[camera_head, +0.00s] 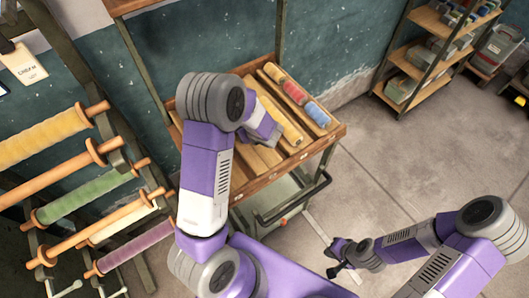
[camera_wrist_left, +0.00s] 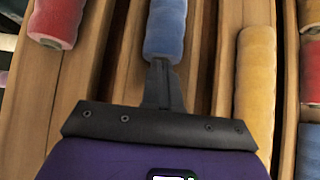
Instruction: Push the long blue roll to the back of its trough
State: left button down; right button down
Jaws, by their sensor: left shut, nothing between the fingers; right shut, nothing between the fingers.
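The long blue roll (camera_wrist_left: 166,30) lies lengthwise in a wooden trough in the left wrist view, its far end cut off by the top of the picture. My left gripper (camera_wrist_left: 160,66) is shut and empty, its fingertips at the near end of the roll, touching or nearly so. In the head view my left arm and gripper hide this roll. The wooden trough rack (camera_head: 262,184) stands against the wall there. My right gripper (camera_head: 336,260) is shut and empty, low above the floor, well away from the rack.
A yellow roll (camera_wrist_left: 256,80) lies in the trough to the right, a red roll (camera_wrist_left: 56,20) to the left. The rack's rightmost trough holds short yellow, red and blue (camera_head: 317,114) rolls. A stand with coloured rolls (camera_head: 45,135) is at left.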

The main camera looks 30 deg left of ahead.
pick_arm(q)
jog(key=d, duration=0.1)
jog(key=s+d, duration=0.1)
jog(key=shift+d+f+b, duration=0.1)
jog(key=shift+d+b, duration=0.2)
jog(key=p+v, duration=0.1)
jog(key=v, duration=0.9)
jog(key=shift+s+d, duration=0.3)
jog(key=shift+s, duration=0.1)
